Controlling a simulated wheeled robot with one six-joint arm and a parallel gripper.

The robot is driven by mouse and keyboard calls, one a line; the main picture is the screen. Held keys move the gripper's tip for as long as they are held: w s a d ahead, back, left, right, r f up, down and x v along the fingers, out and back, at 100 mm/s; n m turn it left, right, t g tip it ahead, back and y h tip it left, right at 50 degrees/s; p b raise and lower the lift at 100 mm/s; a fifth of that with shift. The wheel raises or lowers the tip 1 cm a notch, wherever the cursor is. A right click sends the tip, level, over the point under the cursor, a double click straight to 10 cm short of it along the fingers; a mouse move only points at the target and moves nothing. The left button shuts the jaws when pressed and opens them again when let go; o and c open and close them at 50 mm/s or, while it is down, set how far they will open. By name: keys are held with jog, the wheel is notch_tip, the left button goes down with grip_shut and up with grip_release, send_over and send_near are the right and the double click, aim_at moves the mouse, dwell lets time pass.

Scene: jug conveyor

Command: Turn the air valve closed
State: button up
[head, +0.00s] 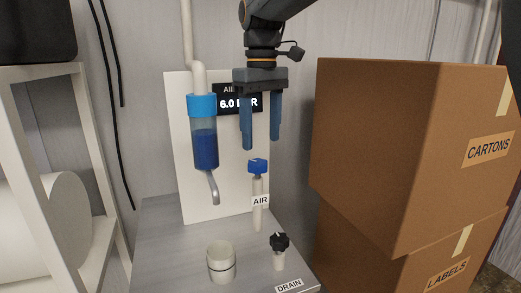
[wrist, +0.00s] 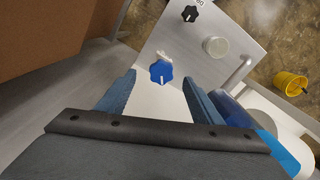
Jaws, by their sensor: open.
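The air valve has a blue knob (head: 258,166) on an upright pale post, with an "AIR" label (head: 260,201) below it. In the wrist view the blue knob (wrist: 161,73) shows a white pointer line and lies between and beyond the fingertips. My gripper (head: 261,146) points down with its fingers apart and empty, a little above the knob in the head view. Its two blue fingers also show in the wrist view (wrist: 160,82). No contact with the knob shows.
A blue filter bowl (head: 205,148) with a bent spout and a pressure display (head: 228,103) are behind. Stacked cartons (head: 375,150) crowd the right side.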

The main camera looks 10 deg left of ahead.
aim_at(258, 162)
jog(key=shift+a+r, duration=0.45)
jog(key=shift+a, duration=0.1)
jog(key=shift+w+f, duration=0.1)
notch_tip(258, 162, down, 7)
jog(key=shift+f+p, duration=0.15)
jog(key=shift+p, duration=0.85)
jog(key=c, duration=1.1)
jog(key=shift+o, duration=0.2)
